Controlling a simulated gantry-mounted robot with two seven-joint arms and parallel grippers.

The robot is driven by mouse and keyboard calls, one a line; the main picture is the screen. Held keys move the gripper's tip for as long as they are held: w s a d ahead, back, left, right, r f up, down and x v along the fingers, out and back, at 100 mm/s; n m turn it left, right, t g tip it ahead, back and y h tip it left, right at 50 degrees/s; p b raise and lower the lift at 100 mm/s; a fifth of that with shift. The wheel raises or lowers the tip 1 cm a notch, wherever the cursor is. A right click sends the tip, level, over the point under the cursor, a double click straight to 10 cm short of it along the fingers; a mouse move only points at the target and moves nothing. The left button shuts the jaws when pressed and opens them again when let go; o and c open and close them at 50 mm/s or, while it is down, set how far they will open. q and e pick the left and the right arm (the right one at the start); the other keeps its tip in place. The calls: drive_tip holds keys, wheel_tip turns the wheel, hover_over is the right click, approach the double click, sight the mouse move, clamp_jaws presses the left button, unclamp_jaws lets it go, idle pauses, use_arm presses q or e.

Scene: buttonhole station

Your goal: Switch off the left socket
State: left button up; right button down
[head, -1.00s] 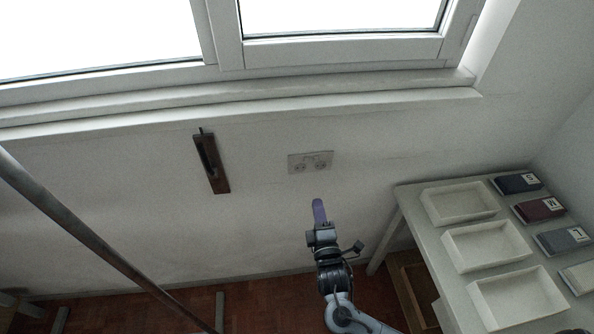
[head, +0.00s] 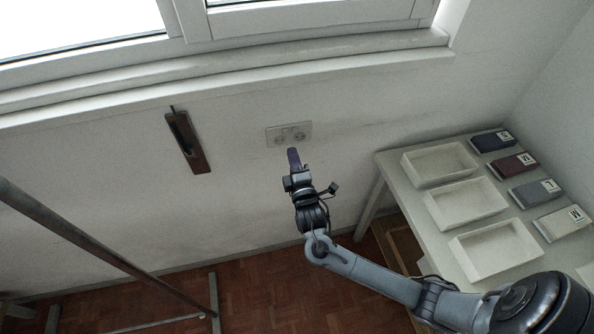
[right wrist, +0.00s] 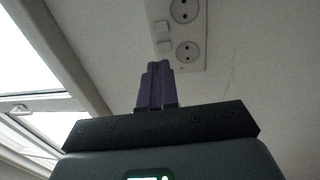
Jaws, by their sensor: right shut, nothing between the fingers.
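A pale double socket plate (head: 289,128) is on the wall below the window sill, with two round outlets side by side. In the right wrist view the plate (right wrist: 192,30) is turned on end, with small raised switches on its window side. The left socket is the lower outlet (right wrist: 187,51) there, with a switch (right wrist: 163,47) beside it. My right gripper (head: 292,151) is shut and empty, its purple fingers pointing up at the plate's lower edge. In the wrist view its fingertips (right wrist: 157,65) appear just below the left socket's switch; contact cannot be told. My left gripper is out of view.
A dark narrow holder (head: 188,143) hangs on the wall to the left. A table (head: 395,190) at the right bears white trays (head: 440,152) and several labelled boxes (head: 513,165). A metal rail (head: 90,240) crosses the lower left. The wall around the plate is clear.

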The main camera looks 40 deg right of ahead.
sight(286, 132)
drive_tip(key=x, duration=0.6)
drive_tip(key=shift+w+b, duration=0.25)
drive_tip(key=shift+b, duration=0.1)
